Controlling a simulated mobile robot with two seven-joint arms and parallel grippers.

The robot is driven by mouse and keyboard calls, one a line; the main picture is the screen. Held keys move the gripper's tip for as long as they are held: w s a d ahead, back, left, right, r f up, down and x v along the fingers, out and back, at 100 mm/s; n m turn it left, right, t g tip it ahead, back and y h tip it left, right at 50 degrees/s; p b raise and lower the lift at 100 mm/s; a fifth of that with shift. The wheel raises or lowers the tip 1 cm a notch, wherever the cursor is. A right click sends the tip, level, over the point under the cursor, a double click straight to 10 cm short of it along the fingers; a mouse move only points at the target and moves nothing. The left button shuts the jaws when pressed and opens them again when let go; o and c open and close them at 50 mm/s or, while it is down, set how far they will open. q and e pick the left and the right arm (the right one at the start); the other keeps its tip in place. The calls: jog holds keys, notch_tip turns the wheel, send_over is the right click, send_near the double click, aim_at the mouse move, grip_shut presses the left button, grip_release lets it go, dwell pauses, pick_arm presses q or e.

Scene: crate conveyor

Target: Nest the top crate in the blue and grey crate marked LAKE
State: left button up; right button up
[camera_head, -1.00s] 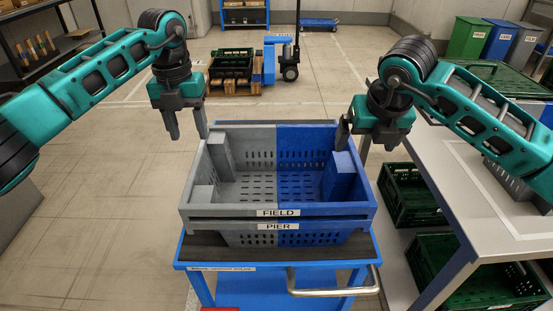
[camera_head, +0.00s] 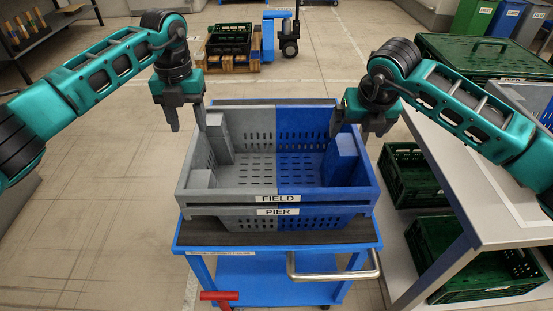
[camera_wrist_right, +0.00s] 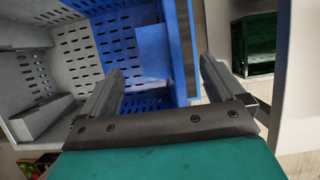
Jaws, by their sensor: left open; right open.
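The top crate, marked FIELD (camera_head: 183,190), is grey on its left half and blue on its right. It sits nested in a similar crate marked PIER (camera_head: 240,221) on a blue cart. My left gripper (camera_head: 188,120) is open at FIELD's left wall, one finger outside and the other near the rim. My right gripper (camera_head: 350,130) is open at the right wall. In the right wrist view its fingers (camera_wrist_right: 162,72) stand either side of the blue wall (camera_wrist_right: 182,60), not closed on it. No LAKE label is readable in view.
The blue cart (camera_head: 230,280) has a metal handle (camera_head: 335,278) in front. A bench (camera_head: 480,180) at right has green crates (camera_head: 405,185) below and a lidded green crate (camera_head: 480,55) on it. A pallet with a green crate (camera_head: 228,38) stands behind; floor at left is clear.

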aim_at(195, 143)
pick_arm(q)
notch_tip(195, 143, down, 7)
jog(key=shift+f, duration=0.1)
pick_arm(e)
jog(key=x, duration=0.7)
jog(key=shift+w, duration=0.1)
pick_arm(q)
jog(key=c, duration=0.9)
pick_arm(e)
jog(key=c, duration=0.9)
pick_arm(q)
jog(key=shift+d, duration=0.1)
grip_shut()
pick_arm(e)
jog(key=shift+a, duration=0.1)
jog(key=c, duration=0.7)
